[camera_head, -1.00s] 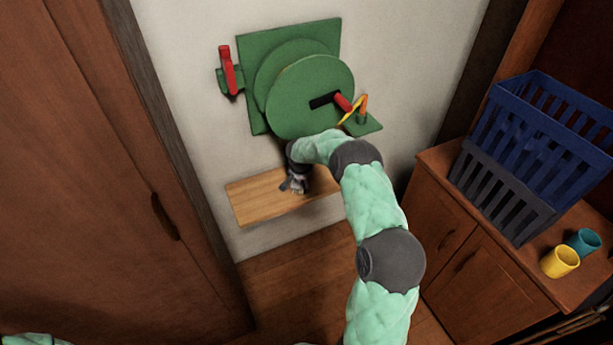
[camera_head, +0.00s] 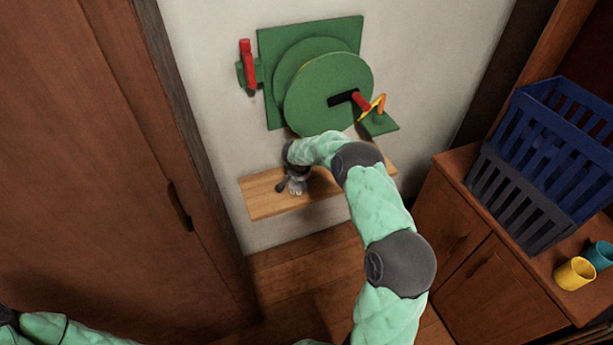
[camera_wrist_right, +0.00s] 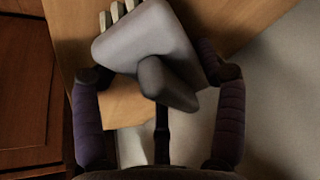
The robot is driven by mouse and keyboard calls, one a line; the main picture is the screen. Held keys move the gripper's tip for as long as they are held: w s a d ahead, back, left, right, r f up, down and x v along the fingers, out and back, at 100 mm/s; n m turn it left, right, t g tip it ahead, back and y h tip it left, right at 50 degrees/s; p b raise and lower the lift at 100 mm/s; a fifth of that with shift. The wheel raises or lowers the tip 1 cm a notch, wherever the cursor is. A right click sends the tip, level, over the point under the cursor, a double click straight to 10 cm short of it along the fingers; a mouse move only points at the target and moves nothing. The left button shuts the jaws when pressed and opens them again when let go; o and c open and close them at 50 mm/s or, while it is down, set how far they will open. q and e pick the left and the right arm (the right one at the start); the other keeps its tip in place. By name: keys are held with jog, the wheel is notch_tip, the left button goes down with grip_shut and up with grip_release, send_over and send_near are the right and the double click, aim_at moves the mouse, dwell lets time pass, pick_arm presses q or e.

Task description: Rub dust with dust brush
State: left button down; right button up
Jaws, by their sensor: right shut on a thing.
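My right gripper (camera_head: 293,181) is at the wooden shelf (camera_head: 262,199) on the wall, left of the shelf's middle. In the right wrist view the right gripper (camera_wrist_right: 156,73) is shut on the grey dust brush (camera_wrist_right: 143,45), one finger on each side of it. The pale bristles (camera_wrist_right: 119,11) point toward the shelf board. In the head view the brush (camera_head: 296,188) shows small below the wrist. I cannot tell whether the bristles touch the board. No dust can be made out. My left gripper is out of view.
A green wheel device (camera_head: 328,92) with red handles is on the wall just above the shelf. A brown cabinet (camera_head: 480,262) at right carries a blue basket (camera_head: 565,135), a yellow cup (camera_head: 575,273) and a teal cup (camera_head: 600,254). A tall wooden door (camera_head: 110,170) stands at left.

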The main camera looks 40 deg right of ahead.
aim_at(291, 181)
jog(key=shift+w+a+f, duration=0.15)
jog(key=shift+a, duration=1)
jog(key=shift+w+a+f, duration=0.1)
jog(key=shift+w+a, duration=0.05)
jog(key=shift+a, duration=0.95)
jog(key=shift+w+d+r+p, duration=0.1)
jog(key=shift+r+p, duration=0.35)
jog(key=shift+r, duration=1.2)
jog(key=shift+w+r+p, duration=0.1)
jog(key=shift+r+p, duration=0.35)
jog(key=shift+r, duration=1.15)
jog(key=shift+r, duration=0.1)
jog(key=shift+r, duration=0.55)
jog(key=shift+r+p, duration=0.35)
jog(key=shift+r, duration=0.5)
